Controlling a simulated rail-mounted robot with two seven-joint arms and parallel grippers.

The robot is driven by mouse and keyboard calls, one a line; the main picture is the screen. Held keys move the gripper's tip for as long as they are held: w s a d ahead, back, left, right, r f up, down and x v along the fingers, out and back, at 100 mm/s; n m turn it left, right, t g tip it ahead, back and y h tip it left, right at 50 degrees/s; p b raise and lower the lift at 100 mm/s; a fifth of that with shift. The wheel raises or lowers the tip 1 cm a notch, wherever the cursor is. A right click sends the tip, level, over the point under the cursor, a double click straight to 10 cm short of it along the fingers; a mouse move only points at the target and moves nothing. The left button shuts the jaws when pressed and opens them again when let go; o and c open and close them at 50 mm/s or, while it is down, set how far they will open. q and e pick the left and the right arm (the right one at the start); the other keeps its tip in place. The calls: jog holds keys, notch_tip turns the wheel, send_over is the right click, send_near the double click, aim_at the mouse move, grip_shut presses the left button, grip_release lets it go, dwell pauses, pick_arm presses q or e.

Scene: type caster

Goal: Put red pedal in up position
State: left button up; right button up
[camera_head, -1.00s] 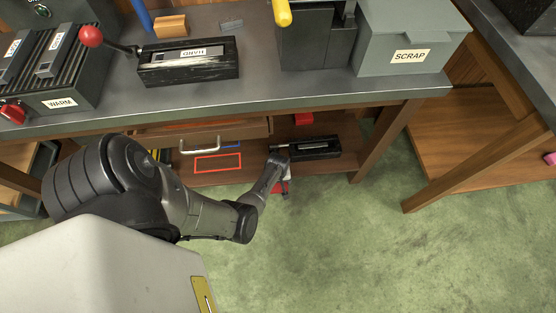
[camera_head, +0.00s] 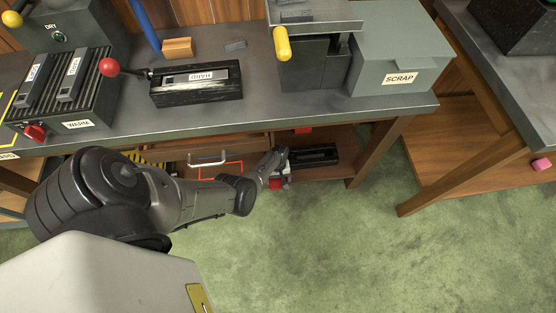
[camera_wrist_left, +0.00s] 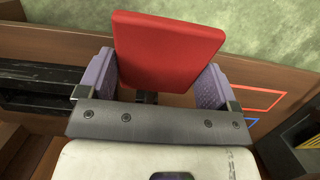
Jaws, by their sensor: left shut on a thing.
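The red pedal (camera_wrist_left: 165,50) fills the upper middle of the left wrist view, a flat red plate between two purple finger pads. My left gripper (camera_wrist_left: 158,80) is shut on its sides. In the head view my left gripper (camera_head: 274,166) reaches under the bench, and a small part of the red pedal (camera_head: 277,184) shows below it. The black pedal housing (camera_head: 314,155) is on the low shelf, just right of the gripper. A dark stem shows under the pedal plate in the wrist view; the rest is hidden. My right gripper is not in view.
The bench top (camera_head: 300,107) overhangs the low shelf. A table leg (camera_head: 375,150) stands right of the housing. Green floor (camera_head: 340,240) in front is clear.

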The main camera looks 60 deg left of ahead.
pick_arm(q)
jog(key=shift+w+a+r, duration=0.15)
jog(key=shift+a, duration=0.05)
